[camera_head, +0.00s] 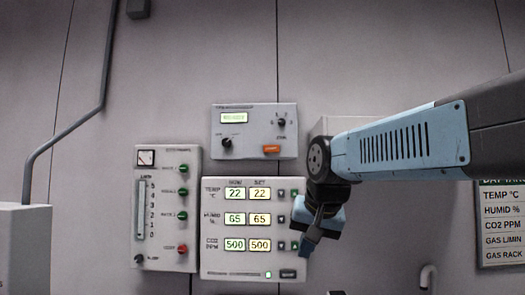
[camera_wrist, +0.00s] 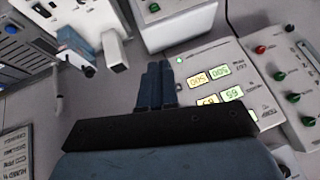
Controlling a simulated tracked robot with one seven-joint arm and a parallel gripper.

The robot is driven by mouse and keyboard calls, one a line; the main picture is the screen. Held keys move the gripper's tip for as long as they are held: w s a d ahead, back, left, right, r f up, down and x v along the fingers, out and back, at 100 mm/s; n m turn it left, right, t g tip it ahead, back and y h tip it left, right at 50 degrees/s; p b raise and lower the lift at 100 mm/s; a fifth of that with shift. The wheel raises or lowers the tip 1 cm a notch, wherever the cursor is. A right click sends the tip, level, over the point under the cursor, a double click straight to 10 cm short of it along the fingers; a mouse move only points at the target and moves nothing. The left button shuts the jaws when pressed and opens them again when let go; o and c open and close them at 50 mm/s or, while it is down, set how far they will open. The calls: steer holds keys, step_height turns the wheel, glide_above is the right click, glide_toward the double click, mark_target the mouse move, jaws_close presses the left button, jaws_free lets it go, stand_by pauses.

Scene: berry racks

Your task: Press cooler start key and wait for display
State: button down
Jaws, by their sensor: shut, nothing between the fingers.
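My gripper (camera_head: 307,246) is shut and empty, pointing down in front of the right edge of the climate panel. In the wrist view its dark blue fingers (camera_wrist: 158,66) lie side by side, left of the panel's lit readouts. I cannot tell a gap or contact with the panel. The climate panel (camera_head: 212,263) shows 22, 65 and 500 in paired lit windows; it is upside down in the wrist view (camera_wrist: 237,60). No label reading cooler or start is legible, so I cannot tell which key is meant. A pale box (camera_wrist: 170,38) with a green button shows beyond the fingertips.
Above the climate panel is a box (camera_head: 254,118) with a small lit display, knobs and an orange button. Left is a gauge panel (camera_head: 150,262) with green and red knobs. A sign (camera_head: 502,225) hangs at right. My arm partly hides another box (camera_head: 330,123).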

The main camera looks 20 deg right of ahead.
mark_target(271, 145)
steer(key=w+a+r+m+t, duration=0.1)
steer(key=w+r+m+t, duration=0.2)
steer(key=w+r+m, duration=0.7)
steer(key=w+r, duration=1.1)
steer(key=r, duration=0.4)
steer(key=shift+w+y, duration=0.15)
steer(key=shift+y, duration=0.15)
steer(key=shift+w+f, duration=0.1)
steer(key=shift+w+d, duration=0.4)
steer(key=shift+w, duration=0.95)
steer(key=shift+w+d, duration=0.4)
steer(key=shift+w, duration=0.9)
steer(key=shift+w+d, duration=0.4)
steer(key=shift+w, duration=0.95)
steer(key=shift+w+d, duration=0.35)
steer(key=shift+w, duration=0.45)
steer(key=shift+s, duration=0.15)
steer(key=shift+s+a, duration=0.3)
steer(key=shift+s, duration=0.4)
